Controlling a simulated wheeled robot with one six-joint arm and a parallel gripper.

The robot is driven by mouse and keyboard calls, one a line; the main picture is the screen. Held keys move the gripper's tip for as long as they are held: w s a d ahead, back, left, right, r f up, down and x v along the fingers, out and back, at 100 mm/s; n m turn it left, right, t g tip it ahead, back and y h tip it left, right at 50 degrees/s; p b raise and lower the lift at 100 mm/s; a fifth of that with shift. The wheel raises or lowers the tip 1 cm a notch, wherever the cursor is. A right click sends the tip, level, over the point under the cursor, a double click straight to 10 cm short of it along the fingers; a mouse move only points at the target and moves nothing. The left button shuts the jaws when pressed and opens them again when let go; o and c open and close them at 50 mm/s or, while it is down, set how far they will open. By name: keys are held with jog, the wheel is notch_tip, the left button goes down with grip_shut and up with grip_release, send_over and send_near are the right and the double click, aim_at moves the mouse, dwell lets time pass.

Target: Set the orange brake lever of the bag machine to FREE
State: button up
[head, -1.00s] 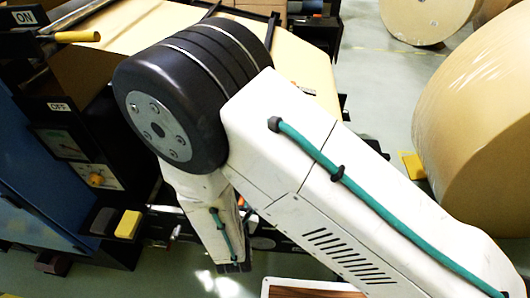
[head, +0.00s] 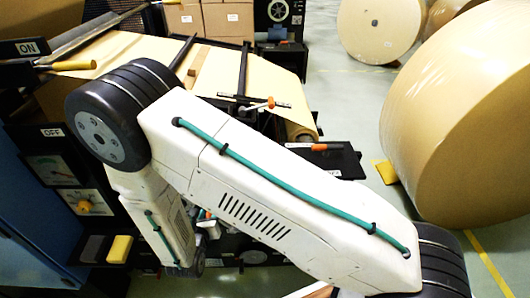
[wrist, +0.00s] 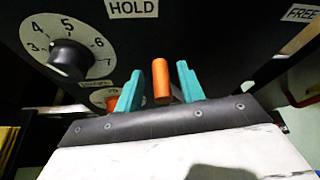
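The orange brake lever (wrist: 162,82) shows in the wrist view as an upright orange handle against the black machine panel. It stands below the HOLD label (wrist: 131,8); the FREE label (wrist: 303,13) is at the far upper right. My gripper (wrist: 160,85) has its two teal fingers apart, one on each side of the lever in the picture, with gaps on both sides. I cannot tell how deep the lever sits between the fingers. In the head view my own arm hides most of my gripper and the panel.
A numbered dial (wrist: 70,58) with a black knob is left of the lever, and a smaller orange-marked dial (wrist: 104,98) is below it. In the head view the kraft web (head: 215,75) runs over the machine. Large kraft rolls (head: 480,125) stand on the right, with open floor between.

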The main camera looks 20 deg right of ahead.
jog(key=shift+s+a+r, duration=0.1)
jog(key=shift+s+r, duration=0.2)
jog(key=shift+s, duration=0.15)
jog(key=v, duration=0.7)
jog(key=w+d+r+m+g+h, duration=0.35)
jog(key=d+r+m, duration=0.6)
jog(key=r, duration=0.35)
jog(key=s+d+r+m+g, duration=0.3)
jog(key=d+r+m, duration=0.2)
jog(key=d+r, duration=0.1)
jog(key=s+d+r+m+g, duration=0.3)
jog(key=d+r+m+g, duration=0.1)
jog(key=d+r, duration=0.3)
jog(key=shift+s+d+m, duration=0.25)
jog(key=shift+m, duration=0.5)
